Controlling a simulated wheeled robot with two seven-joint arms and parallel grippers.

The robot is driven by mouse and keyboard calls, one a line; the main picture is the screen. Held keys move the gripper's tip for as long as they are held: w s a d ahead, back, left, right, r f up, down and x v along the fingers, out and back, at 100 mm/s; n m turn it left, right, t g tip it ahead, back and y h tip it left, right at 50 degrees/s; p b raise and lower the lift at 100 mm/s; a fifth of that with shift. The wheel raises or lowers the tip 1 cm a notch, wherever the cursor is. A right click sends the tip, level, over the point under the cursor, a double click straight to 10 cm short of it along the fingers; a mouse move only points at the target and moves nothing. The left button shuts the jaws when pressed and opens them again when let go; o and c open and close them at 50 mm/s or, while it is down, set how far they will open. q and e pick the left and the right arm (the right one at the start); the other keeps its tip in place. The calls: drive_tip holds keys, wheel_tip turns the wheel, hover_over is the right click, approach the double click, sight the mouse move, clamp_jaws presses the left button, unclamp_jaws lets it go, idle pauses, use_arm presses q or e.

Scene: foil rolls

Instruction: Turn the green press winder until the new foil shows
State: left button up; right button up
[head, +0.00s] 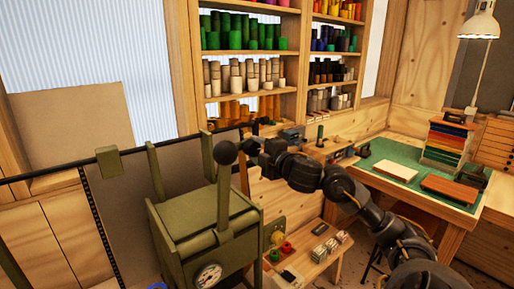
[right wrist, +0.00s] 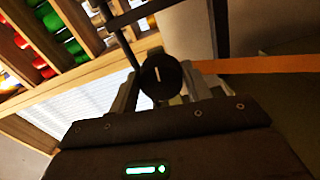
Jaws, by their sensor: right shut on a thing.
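The green press (head: 195,225) stands at lower centre in the head view, with a round dial on its front. A green lever with a dark ball knob (head: 225,152) rises from it. My right gripper (head: 250,146) is just to the right of that ball. In the right wrist view my right gripper (right wrist: 158,88) is shut on a dark round knob (right wrist: 160,75) with a white mark. A dark rod runs up and left from this knob. I cannot tell how the winder joins the press, and I cannot make out any foil. My left gripper is not in view.
A long dark bar with a green block (head: 108,160) crosses behind the press. A small table (head: 305,262) with small items stands right of the press. A green-topped bench (head: 440,190) is at far right. Shelves of coloured rolls (head: 245,52) fill the back.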

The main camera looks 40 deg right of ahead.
idle(0.3)
drive_tip(key=o, duration=1)
drive_tip(key=shift+c, duration=0.2)
drive_tip(key=shift+s, duration=0.1)
drive_tip(key=shift+s+f, duration=0.1)
drive_tip(key=shift+s, duration=0.1)
drive_tip(key=s+a+b, duration=0.1)
drive_tip(key=s, duration=0.9)
drive_tip(key=shift+s, duration=0.15)
drive_tip(key=shift+c, duration=0.2)
